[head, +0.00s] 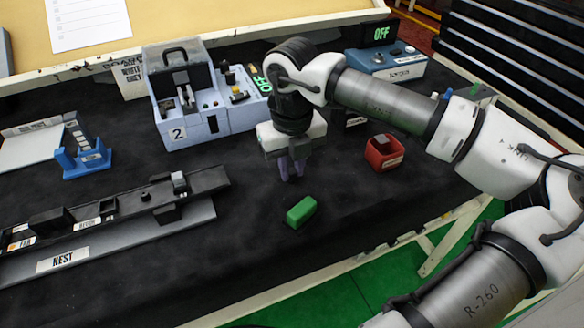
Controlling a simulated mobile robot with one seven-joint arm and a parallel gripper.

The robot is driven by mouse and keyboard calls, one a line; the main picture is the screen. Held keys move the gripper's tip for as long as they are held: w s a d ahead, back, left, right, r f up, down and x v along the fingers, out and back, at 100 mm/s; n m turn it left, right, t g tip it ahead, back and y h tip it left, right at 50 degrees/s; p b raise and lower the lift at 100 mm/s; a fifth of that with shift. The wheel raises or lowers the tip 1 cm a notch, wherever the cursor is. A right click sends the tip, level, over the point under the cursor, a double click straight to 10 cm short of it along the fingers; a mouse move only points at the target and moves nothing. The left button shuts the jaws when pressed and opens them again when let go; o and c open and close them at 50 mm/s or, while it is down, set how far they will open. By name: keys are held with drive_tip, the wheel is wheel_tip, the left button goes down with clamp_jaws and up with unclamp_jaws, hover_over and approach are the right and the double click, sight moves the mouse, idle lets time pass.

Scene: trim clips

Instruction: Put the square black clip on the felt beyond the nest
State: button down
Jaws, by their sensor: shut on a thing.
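My gripper (290,170) hangs over the black felt (245,230) near the middle of the head view, pointing down. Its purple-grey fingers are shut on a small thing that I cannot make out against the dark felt. I cannot confirm that it is the square black clip, and I do not clearly see that clip elsewhere. The nest (125,232) is at the lower left, a grey plate labelled NEST with a long black rail along it. A grey clip-like piece (179,182) sits near the rail's right end, and a dark block (48,221) near its left end.
A green block (301,211) lies on the felt just below my gripper. A red bin (384,153) stands to the right. A blue stand (83,152), a machine marked 2 (205,125) and a blue control box (390,66) stand farther back. Felt behind the rail is partly clear.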

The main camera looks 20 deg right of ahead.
sight(292, 171)
drive_tip(key=shift+f+b, duration=0.1)
drive_tip(key=shift+b, duration=0.2)
drive_tip(key=c, duration=1.4)
unclamp_jaws()
drive_tip(key=shift+o, duration=0.2)
wheel_tip(292, 171, up, 12)
drive_tip(key=shift+r, duration=0.25)
